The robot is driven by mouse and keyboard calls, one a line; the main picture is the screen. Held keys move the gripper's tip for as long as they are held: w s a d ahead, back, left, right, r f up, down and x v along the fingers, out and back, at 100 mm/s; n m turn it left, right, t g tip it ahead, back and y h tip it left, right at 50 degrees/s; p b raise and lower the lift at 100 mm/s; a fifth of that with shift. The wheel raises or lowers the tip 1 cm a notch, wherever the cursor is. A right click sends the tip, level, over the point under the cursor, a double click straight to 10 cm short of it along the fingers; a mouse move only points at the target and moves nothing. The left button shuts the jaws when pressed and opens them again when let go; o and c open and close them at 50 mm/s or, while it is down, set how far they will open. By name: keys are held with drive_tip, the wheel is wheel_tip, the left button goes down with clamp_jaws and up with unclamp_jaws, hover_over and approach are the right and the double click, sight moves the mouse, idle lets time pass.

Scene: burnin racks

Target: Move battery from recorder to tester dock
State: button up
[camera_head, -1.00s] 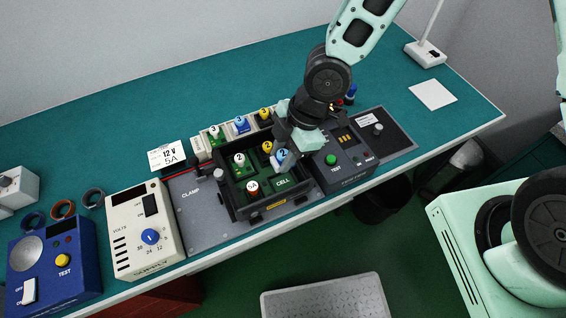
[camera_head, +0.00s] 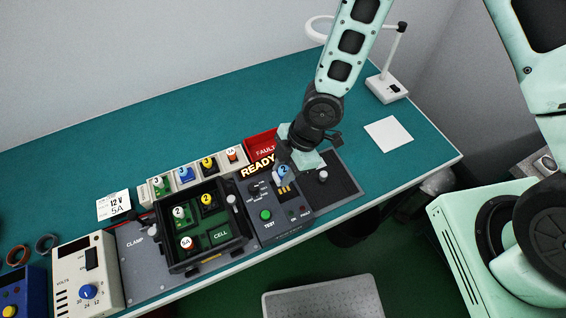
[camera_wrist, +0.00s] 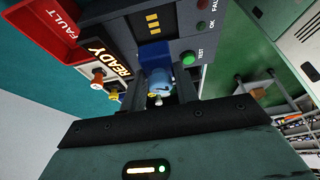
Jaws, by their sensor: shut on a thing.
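My gripper (camera_head: 291,172) is shut on a small blue cylinder with a white top marked 2 (camera_head: 283,170). It also shows between the fingers in the wrist view (camera_wrist: 159,82). I take it to be the battery. It is at the upper part of the dark tester box (camera_head: 270,228), beside its yellow contact strips (camera_head: 287,190). I cannot tell whether it touches the tester. The tester's green TEST button (camera_head: 265,214) faces up. The black recorder tray (camera_head: 203,262) is to the left, its green CELL bay (camera_head: 220,235) empty, with other numbered parts in its other bays.
A red FAULT bin (camera_head: 262,142) and a READY sign (camera_head: 258,165) stand behind the tester. A row of numbered parts (camera_head: 186,175) lies behind the recorder. A knobbed grey plate (camera_head: 340,178) lies right of the tester.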

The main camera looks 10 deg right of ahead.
drive_tip(key=shift+d+f, duration=0.1)
drive_tip(key=shift+f+b, duration=2.4)
drive_tip(key=shift+f, duration=0.4)
drive_tip(key=shift+f+b, duration=0.45)
drive_tip(key=shift+b, duration=0.15)
idle(0.3)
drive_tip(key=o, duration=1.1)
drive_tip(key=shift+r, duration=0.1)
drive_tip(key=shift+r+p, duration=2.05)
drive_tip(key=shift+r, duration=0.35)
drive_tip(key=shift+r, duration=0.1)
